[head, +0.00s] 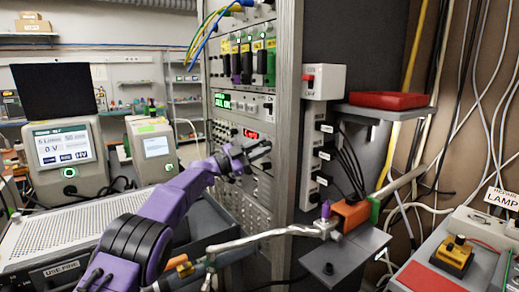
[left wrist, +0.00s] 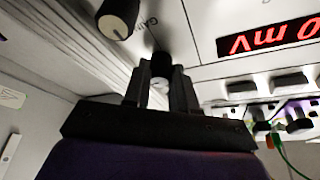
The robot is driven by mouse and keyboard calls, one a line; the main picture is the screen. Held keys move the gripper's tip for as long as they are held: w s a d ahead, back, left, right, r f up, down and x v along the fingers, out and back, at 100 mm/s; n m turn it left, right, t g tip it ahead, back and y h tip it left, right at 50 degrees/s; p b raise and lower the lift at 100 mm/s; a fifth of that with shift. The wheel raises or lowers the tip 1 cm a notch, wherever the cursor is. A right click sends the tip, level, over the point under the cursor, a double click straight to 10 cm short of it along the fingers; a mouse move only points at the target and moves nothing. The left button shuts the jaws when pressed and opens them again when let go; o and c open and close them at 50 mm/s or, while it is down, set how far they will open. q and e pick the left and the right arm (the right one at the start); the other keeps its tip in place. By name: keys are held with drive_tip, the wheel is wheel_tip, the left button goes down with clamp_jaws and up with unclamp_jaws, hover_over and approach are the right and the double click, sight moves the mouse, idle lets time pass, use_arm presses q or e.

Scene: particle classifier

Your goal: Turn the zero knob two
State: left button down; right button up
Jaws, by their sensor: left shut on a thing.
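My left gripper (head: 258,151), on its purple arm, reaches up to the instrument rack in the head view, just below a red readout (head: 251,134). In the left wrist view my left gripper (left wrist: 161,82) has its two dark fingers on either side of a small black knob (left wrist: 162,64) on the light panel, shut on it. I cannot read this knob's label. The fingers hide part of the knob. A larger knob with a pale face (left wrist: 118,17) sits beside it to the upper left, apart from the fingers. My right gripper is not in view.
In the left wrist view a red "0 mV" readout (left wrist: 272,36) appears upside down, with several buttons and connectors below it. In the head view, cables (head: 212,35) hang at the rack's top left. A grey shelf (head: 345,262) and pipe stand to the right of my arm.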

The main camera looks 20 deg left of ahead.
use_arm(q)
drive_tip(key=c, duration=0.9)
unclamp_jaws()
drive_tip(key=b+v, duration=0.4)
drive_tip(key=v, duration=0.6)
drive_tip(key=shift+a, duration=0.2)
drive_tip(key=shift+s, duration=0.1)
